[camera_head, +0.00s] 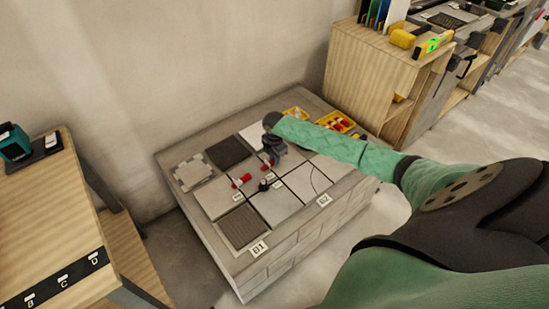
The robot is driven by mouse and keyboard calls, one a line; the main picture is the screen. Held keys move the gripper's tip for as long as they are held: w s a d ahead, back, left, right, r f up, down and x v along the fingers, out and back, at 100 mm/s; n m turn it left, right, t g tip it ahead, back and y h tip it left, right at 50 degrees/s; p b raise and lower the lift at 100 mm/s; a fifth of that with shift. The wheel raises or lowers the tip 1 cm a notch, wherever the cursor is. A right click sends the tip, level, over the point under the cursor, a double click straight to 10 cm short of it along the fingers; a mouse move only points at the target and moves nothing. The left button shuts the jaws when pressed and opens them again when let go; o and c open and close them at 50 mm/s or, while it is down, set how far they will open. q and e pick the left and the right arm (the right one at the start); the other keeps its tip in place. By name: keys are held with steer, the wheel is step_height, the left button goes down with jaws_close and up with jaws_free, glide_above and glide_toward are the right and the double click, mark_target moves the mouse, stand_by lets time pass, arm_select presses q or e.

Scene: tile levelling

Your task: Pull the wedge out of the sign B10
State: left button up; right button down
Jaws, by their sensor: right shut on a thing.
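My right gripper (271,156) reaches down over the tiled block from the right, at a joint between the tiles. It is shut on a small red piece, apparently a red wedge (267,162), which it mostly hides. A second red wedge (241,180) lies at a joint to the left, apart from the gripper. A small dark knob-like piece (263,186) stands between the pale tiles. White signs at the front edge look like 01 (259,248) and 02 (324,200). I cannot make out a sign reading B10. My left gripper is not in view.
The block's pale rim (232,262) surrounds grey, dark and textured tiles. Yellow trays (338,122) with red pieces sit at its back right. A wooden bench (45,220) stands at the left, and a wooden shelf (365,75) at the back right. The wall is close behind.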

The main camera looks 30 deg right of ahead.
steer(key=shift+d+p, duration=0.3)
steer(key=shift+d, duration=0.25)
stand_by(0.8)
steer(key=shift+d, duration=0.25)
steer(key=shift+w+d+r+p, duration=0.1)
steer(key=shift+d+p, duration=0.1)
steer(key=shift+d, duration=0.8)
steer(key=shift+w+d+p, duration=0.1)
steer(key=shift+d+p, duration=0.05)
steer(key=shift+d, duration=0.8)
steer(key=shift+d, duration=0.1)
steer(key=shift+r, duration=0.15)
step_height(320, 180, up, 6)
steer(key=p, duration=0.6)
